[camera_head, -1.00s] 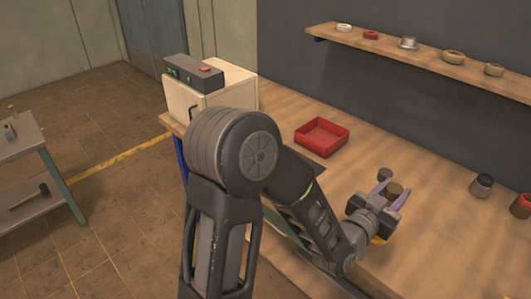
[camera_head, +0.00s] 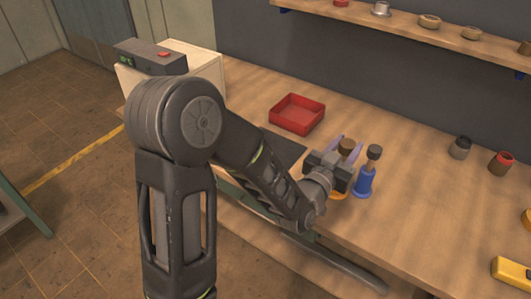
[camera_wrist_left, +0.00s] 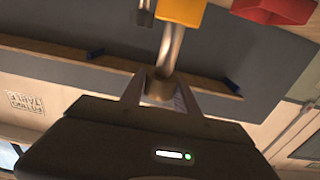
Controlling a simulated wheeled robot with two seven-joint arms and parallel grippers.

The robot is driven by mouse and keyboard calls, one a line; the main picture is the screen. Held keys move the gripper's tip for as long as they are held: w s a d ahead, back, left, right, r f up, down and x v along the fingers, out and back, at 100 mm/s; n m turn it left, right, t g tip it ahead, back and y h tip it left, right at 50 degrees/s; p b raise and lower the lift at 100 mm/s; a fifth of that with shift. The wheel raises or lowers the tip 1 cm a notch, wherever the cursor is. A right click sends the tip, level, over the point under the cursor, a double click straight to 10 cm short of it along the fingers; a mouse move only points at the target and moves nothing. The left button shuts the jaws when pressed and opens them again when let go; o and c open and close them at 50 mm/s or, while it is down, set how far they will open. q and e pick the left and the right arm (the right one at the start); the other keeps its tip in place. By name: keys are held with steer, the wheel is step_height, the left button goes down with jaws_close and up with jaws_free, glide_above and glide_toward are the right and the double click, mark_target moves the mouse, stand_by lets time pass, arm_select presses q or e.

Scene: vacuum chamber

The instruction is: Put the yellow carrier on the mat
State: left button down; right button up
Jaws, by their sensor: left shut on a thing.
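My left gripper (camera_head: 341,150) is shut on the brown knob (camera_head: 347,146) of the yellow carrier (camera_head: 338,195). Only a small bit of its yellow body shows below the gripper in the head view. In the left wrist view the knob (camera_wrist_left: 158,88) sits between the fingers, with a metal stem leading to the yellow body (camera_wrist_left: 180,11). I cannot tell whether its base touches the bench. A dark flat sheet, seemingly the mat (camera_head: 288,149), lies on the bench left of the gripper, partly hidden by my arm. My right gripper is not in view.
A blue carrier (camera_head: 366,182) with a dark knob stands close right of the gripper. A red tray (camera_head: 297,127) lies behind the mat. Jars (camera_head: 460,147) and a yellow device (camera_head: 511,273) are to the right. A shelf (camera_head: 400,24) runs above; a white box (camera_head: 190,68) stands at left.

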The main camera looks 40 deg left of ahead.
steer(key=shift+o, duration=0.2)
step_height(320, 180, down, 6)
steer(key=b, duration=0.6)
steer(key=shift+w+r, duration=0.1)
arm_select(q)
steer(key=w+a+r+n+g+y+b, duration=0.1)
steer(key=a+y, duration=0.5)
steer(key=a, duration=0.9)
steer(key=w+a+r+n+g+y+b, duration=0.2)
steer(key=a+n+y, duration=0.5)
steer(key=a, duration=0.7)
steer(key=shift+w+a+r+n+g+b, duration=0.15)
steer(key=shift+w+a+n+g+b, duration=0.25)
steer(key=shift+n+g+b, duration=0.7)
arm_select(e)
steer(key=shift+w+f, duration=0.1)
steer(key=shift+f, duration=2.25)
arm_select(q)
steer(key=shift+d+m+g, duration=0.1)
steer(key=shift+m+g, duration=0.2)
steer(key=shift+m, duration=0.1)
step_height(320, 180, down, 6)
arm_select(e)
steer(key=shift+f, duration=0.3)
arm_select(q)
steer(key=shift+w+f, duration=0.1)
steer(key=shift+f, duration=0.2)
